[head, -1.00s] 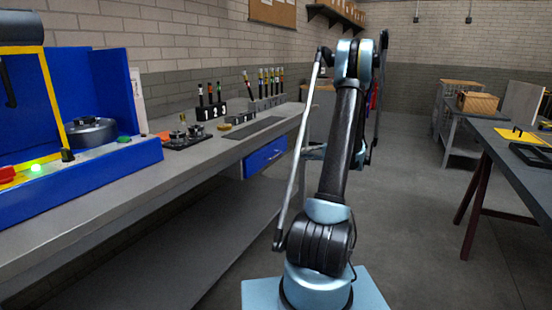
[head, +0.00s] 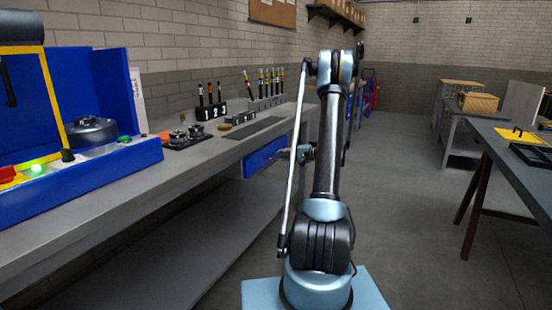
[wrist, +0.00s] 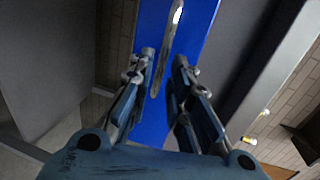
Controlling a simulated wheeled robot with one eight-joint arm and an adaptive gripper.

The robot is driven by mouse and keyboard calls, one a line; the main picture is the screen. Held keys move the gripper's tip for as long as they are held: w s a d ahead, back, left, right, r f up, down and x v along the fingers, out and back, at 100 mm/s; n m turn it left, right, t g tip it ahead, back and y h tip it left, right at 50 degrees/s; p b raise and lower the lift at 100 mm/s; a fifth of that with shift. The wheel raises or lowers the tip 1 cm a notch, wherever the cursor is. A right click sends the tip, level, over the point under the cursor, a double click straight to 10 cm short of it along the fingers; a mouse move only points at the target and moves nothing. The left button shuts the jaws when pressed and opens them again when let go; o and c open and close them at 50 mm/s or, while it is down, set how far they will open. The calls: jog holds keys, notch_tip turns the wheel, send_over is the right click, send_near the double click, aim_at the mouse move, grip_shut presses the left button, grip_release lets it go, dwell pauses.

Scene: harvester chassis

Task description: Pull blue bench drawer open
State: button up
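The blue bench drawer (head: 262,158) sits under the grey workbench top in the head view and looks shut. In the wrist view its blue front (wrist: 205,22) fills the top middle, with a long silver handle (wrist: 168,45) running across it. My gripper (wrist: 164,60) is open, with one finger on each side of the handle's line. I see a gap between the fingers and the handle; I cannot tell how deep the fingers reach. In the head view my gripper (head: 286,155) is at the drawer's right part and partly covers it. The handle cannot be made out there.
The workbench top (head: 200,158) carries a blue fixture (head: 110,165), a black tray with metal parts (head: 187,137) and racks of tools. A lower shelf (head: 200,240) runs below the drawer. The floor (head: 410,200) to the right is clear up to another table (head: 520,165).

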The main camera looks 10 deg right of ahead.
jog(key=shift+x, duration=2.05)
grip_shut()
